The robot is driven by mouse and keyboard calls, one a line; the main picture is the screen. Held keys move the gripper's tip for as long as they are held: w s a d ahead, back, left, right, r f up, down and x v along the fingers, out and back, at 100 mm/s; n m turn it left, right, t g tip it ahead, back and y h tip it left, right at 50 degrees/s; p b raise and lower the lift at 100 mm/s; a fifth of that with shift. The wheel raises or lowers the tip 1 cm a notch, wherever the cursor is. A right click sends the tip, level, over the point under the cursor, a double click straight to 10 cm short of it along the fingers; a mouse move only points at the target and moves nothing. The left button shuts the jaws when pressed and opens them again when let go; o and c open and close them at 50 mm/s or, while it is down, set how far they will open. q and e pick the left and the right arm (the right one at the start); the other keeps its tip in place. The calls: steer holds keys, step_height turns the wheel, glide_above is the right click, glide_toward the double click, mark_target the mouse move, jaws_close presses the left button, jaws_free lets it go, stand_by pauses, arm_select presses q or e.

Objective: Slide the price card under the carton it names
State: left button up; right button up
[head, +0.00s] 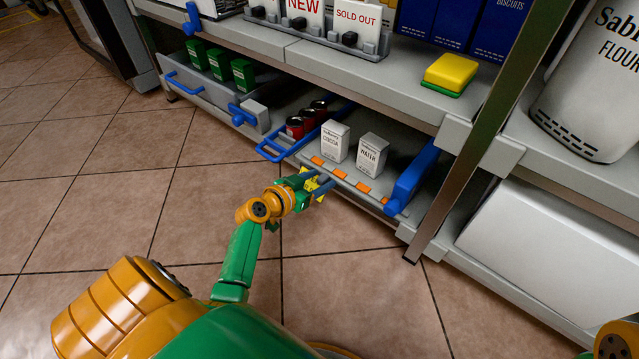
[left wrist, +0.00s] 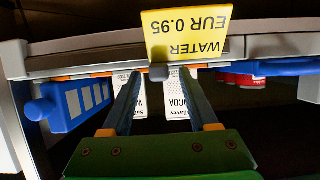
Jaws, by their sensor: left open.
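A yellow price card (left wrist: 187,34) reads "WATER EUR 0.95" upside down in the left wrist view. It is at the shelf's front edge, with a grey knob (left wrist: 158,72) at its lower border in that view. In the head view the card (head: 309,186) is mostly hidden by my left gripper (head: 322,184). That gripper is open, its fingertips (left wrist: 161,76) on either side of the knob; contact cannot be told. A white WATER carton (head: 371,157) stands upright on the low shelf, right of a white COCOA carton (head: 334,141). My right gripper is not in view.
The low shelf (head: 390,193) has an orange-striped front edge, with blue bars (head: 411,178) beside the cartons. Red-and-black jars (head: 300,124) stand to the left. A yellow-green block (head: 449,74) lies on the shelf above. The tiled floor (head: 120,200) in front is clear.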

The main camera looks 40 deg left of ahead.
arm_select(q)
jaws_close()
stand_by(1.4)
